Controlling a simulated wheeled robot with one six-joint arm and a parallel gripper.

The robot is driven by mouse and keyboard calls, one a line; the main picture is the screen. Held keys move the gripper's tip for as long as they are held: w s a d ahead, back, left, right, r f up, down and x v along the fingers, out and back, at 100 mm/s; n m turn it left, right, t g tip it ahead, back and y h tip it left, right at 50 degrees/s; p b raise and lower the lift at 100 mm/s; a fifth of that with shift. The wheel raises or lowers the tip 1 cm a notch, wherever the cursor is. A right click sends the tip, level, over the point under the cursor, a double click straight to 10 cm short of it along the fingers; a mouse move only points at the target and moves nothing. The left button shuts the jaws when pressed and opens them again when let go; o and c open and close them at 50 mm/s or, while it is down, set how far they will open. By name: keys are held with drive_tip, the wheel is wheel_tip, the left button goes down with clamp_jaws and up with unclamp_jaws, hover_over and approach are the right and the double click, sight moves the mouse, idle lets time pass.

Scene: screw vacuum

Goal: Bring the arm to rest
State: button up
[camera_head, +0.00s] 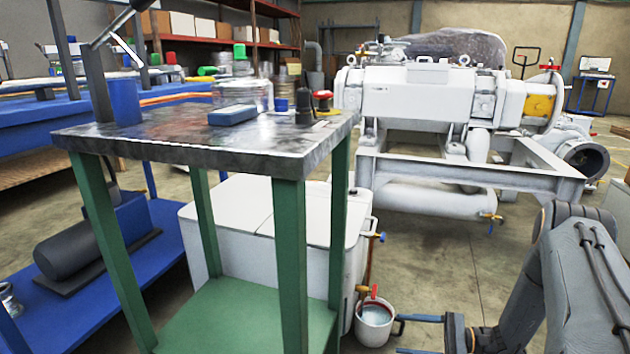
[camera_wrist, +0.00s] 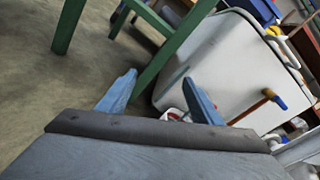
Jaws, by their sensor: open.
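My gripper (camera_head: 398,335) is at the lower right of the head view, at the end of my grey arm, which comes in from the right edge. Its two blue fingers are apart with nothing between them. They point left, toward a small white bucket (camera_head: 374,326) under the tap of a white tank (camera_head: 255,220). In the wrist view my gripper (camera_wrist: 159,79) shows both fingers spread. I cannot tell whether a finger touches the bucket.
A green-legged table (camera_head: 200,150) stands left of my arm, with a blue box (camera_head: 232,115) and several small items on top. A large white pump machine (camera_head: 420,95) on a grey frame stands behind. Bare floor (camera_head: 440,250) lies between the tank and my arm.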

drive_tip(key=s+a+r+n+g+h, duration=0.1)
drive_tip(key=s+a+r+n+h, duration=0.1)
drive_tip(key=s+r+n+h, duration=0.5)
drive_tip(key=s+a+r+n+h, duration=0.2)
drive_tip(key=s+r+n+h, duration=0.15)
drive_tip(key=r, duration=0.65)
drive_tip(key=s+a+r+n+g+h, duration=0.1)
drive_tip(key=s+a+r+n+h, duration=0.1)
drive_tip(key=s+r+n+h, duration=0.45)
drive_tip(key=s+a+r+n+g+y+p, duration=0.1)
drive_tip(key=s+a+r+n+p, duration=0.1)
drive_tip(key=s+a+r, duration=0.7)
drive_tip(key=s+a+r+n+g+y+p, duration=0.1)
drive_tip(key=s+a+r+n+p, duration=0.15)
drive_tip(key=s+a+r, duration=0.7)
drive_tip(key=w+d+r+m+p, duration=0.1)
drive_tip(key=d+r+m+p, duration=0.2)
drive_tip(key=d+r+p, duration=0.6)
drive_tip(key=w+d+r+m+h+p, duration=0.1)
drive_tip(key=d+r+m+p, duration=0.3)
drive_tip(key=p, duration=2.4)
drive_tip(key=shift+w+d+r+h, duration=0.35)
drive_tip(key=shift+d+r, duration=2.4)
drive_tip(key=shift+r, duration=3)
drive_tip(key=shift+w, duration=0.1)
